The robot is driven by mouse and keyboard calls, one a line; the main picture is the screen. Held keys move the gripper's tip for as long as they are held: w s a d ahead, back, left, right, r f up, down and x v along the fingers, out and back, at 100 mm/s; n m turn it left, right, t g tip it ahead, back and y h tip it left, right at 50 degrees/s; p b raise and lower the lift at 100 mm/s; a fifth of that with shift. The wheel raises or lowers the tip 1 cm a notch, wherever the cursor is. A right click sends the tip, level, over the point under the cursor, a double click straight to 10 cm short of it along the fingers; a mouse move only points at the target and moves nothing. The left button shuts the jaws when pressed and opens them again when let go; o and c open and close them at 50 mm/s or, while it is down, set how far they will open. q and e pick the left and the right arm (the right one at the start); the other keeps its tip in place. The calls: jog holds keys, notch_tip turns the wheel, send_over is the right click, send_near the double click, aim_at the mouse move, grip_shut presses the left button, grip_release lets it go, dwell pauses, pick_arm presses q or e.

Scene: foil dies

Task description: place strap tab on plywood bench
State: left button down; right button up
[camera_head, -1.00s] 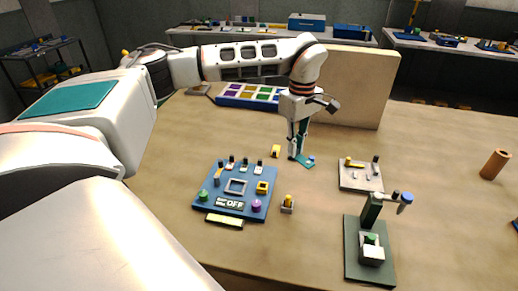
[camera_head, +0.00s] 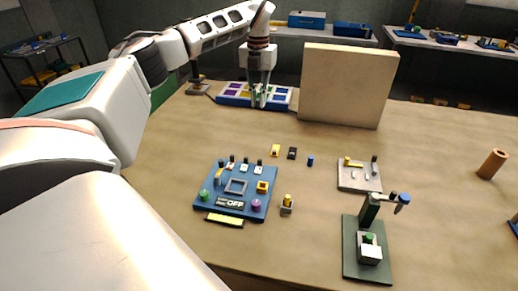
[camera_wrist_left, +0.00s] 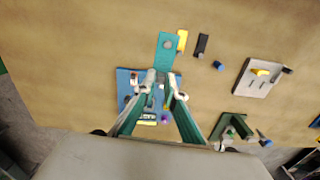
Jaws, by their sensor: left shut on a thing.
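The strap tab (camera_wrist_left: 166,47) is a flat teal plate with a round pale spot, seen in the left wrist view. My left gripper (camera_head: 259,104) is shut on its near end, and the fingertips (camera_wrist_left: 160,80) show there too. In the head view the gripper hangs over the far part of the plywood bench (camera_head: 440,190), in front of the tray with coloured squares. The tab is hard to make out in the head view. The bench also fills much of the wrist view (camera_wrist_left: 70,50). My right gripper is not in view.
On the bench are a blue panel (camera_head: 211,196), a yellow block (camera_head: 276,151), a black block (camera_head: 292,153), a blue cylinder (camera_head: 310,161), a grey plate (camera_head: 350,185) and a green stand (camera_head: 350,255). A tan upright board (camera_head: 348,85) stands behind. The right middle is clear.

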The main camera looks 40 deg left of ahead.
aim_at(257, 154)
pick_arm(q)
jog(key=shift+a+n, duration=0.25)
jog(key=shift+n, duration=0.15)
jog(key=shift+f, duration=0.35)
notch_tip(257, 154, down, 19)
jog(key=shift+f, duration=0.15)
jog(key=c, duration=2.5)
grip_release()
jog(key=shift+f, duration=0.1)
jog(key=o, duration=0.4)
